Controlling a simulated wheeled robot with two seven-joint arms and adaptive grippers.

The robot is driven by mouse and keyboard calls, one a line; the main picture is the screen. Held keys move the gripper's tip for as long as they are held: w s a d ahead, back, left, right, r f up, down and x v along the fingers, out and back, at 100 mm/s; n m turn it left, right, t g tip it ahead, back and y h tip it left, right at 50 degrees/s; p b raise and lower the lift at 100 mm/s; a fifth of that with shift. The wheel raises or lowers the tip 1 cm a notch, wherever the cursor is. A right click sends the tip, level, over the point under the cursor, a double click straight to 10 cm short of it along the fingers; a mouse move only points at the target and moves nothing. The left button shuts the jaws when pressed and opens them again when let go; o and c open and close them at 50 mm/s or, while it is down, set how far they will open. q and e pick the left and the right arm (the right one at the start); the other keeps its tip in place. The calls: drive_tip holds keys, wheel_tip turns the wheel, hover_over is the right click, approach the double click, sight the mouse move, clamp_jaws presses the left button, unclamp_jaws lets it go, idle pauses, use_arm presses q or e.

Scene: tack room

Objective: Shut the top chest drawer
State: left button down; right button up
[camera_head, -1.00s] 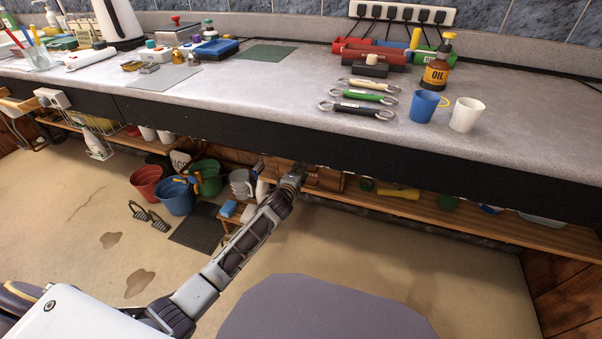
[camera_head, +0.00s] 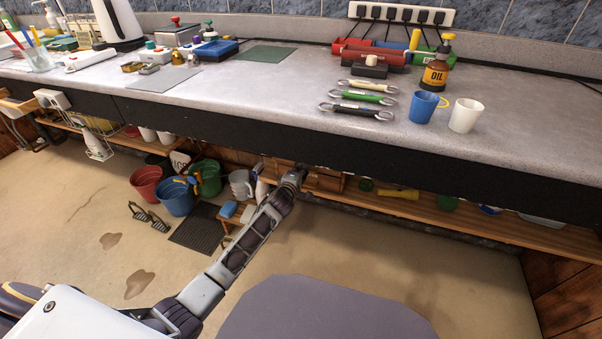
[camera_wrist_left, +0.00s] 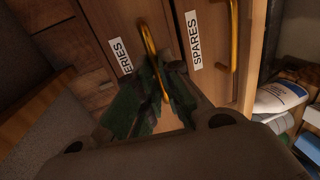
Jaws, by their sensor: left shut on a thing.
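A wooden chest (camera_head: 325,180) stands on the shelf under the workbench, mostly hidden by the bench edge and my arm. In the left wrist view it shows tilted, with a drawer front whose label (camera_wrist_left: 120,56) ends in "ERIES" and, beside it, a drawer labelled SPARES (camera_wrist_left: 194,40). Each has a brass bar handle. My left gripper (camera_head: 297,177) reaches under the bench to the chest. In the left wrist view its dark green fingers (camera_wrist_left: 160,88) are shut around the handle (camera_wrist_left: 148,38) of the "ERIES" drawer. My right gripper is not in view.
The workbench (camera_head: 270,90) overhangs the chest closely. A yellow torch-like item (camera_head: 398,193) lies on the shelf to the right. Floor in front is mostly clear.

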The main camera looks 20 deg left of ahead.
use_arm(q)
drive_tip(key=shift+w+f, duration=0.1)
drive_tip(key=shift+w, duration=0.5)
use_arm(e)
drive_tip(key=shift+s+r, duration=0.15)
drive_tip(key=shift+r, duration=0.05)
use_arm(q)
drive_tip(key=shift+w+a+r, duration=0.1)
drive_tip(key=shift+r, duration=0.15)
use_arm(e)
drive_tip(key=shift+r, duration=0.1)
use_arm(q)
drive_tip(key=c, duration=1.9)
unclamp_jaws()
drive_tip(key=o, duration=0.3)
drive_tip(key=shift+w+f, duration=0.2)
drive_tip(key=shift+o, duration=0.2)
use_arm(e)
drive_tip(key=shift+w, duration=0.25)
use_arm(q)
drive_tip(key=shift+s, duration=0.1)
drive_tip(key=v, duration=1.2)
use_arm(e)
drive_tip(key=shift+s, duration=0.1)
